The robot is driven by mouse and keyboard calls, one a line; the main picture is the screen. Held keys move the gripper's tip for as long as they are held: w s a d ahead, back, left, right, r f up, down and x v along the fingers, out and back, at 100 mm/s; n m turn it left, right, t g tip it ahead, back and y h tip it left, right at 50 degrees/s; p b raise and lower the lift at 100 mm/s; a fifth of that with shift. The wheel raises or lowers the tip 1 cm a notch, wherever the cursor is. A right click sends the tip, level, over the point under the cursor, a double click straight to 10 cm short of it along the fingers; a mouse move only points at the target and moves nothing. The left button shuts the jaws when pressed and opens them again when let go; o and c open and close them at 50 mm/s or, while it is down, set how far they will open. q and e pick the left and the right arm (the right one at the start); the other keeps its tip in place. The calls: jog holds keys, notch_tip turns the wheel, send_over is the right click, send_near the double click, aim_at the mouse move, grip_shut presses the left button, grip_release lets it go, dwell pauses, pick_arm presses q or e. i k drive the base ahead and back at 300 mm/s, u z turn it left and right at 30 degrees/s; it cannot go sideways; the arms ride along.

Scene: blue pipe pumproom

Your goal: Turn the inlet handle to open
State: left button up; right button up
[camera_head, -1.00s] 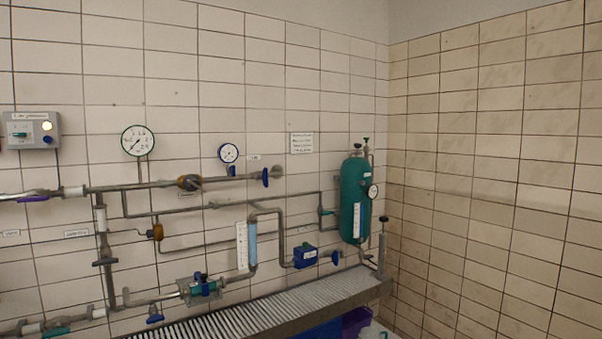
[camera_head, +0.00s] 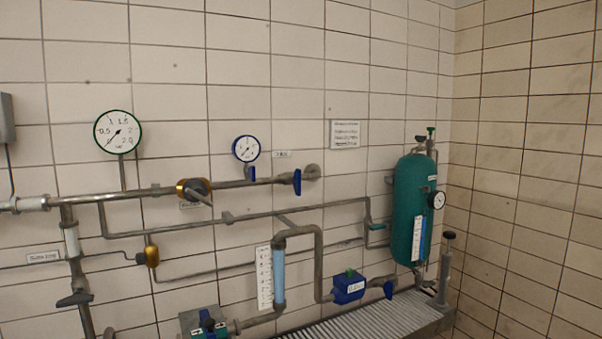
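Several handles show on the wall piping, and I cannot tell which is the inlet handle because the labels are too small to read. A blue handle (camera_head: 297,182) sits upright at the right end of the upper pipe (camera_head: 235,185). A small blue handle (camera_head: 252,174) is under the small gauge. A grey lever (camera_head: 202,198) sticks out from a brass fitting (camera_head: 183,188). A dark grey handle (camera_head: 75,299) crosses the vertical pipe at lower left. Another blue handle (camera_head: 388,289) is at lower right. Neither gripper is in view.
A green tank (camera_head: 410,205) with a gauge stands near the wall corner. A large gauge (camera_head: 117,132) and a small gauge (camera_head: 246,149) are above the upper pipe. A flow tube (camera_head: 278,276) and a blue box (camera_head: 348,287) are lower down. A grated ledge (camera_head: 360,322) runs along the bottom.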

aim_at(296, 178)
jog(key=u, duration=0.2)
jog(key=i, duration=0.7)
jog(key=u, duration=0.5)
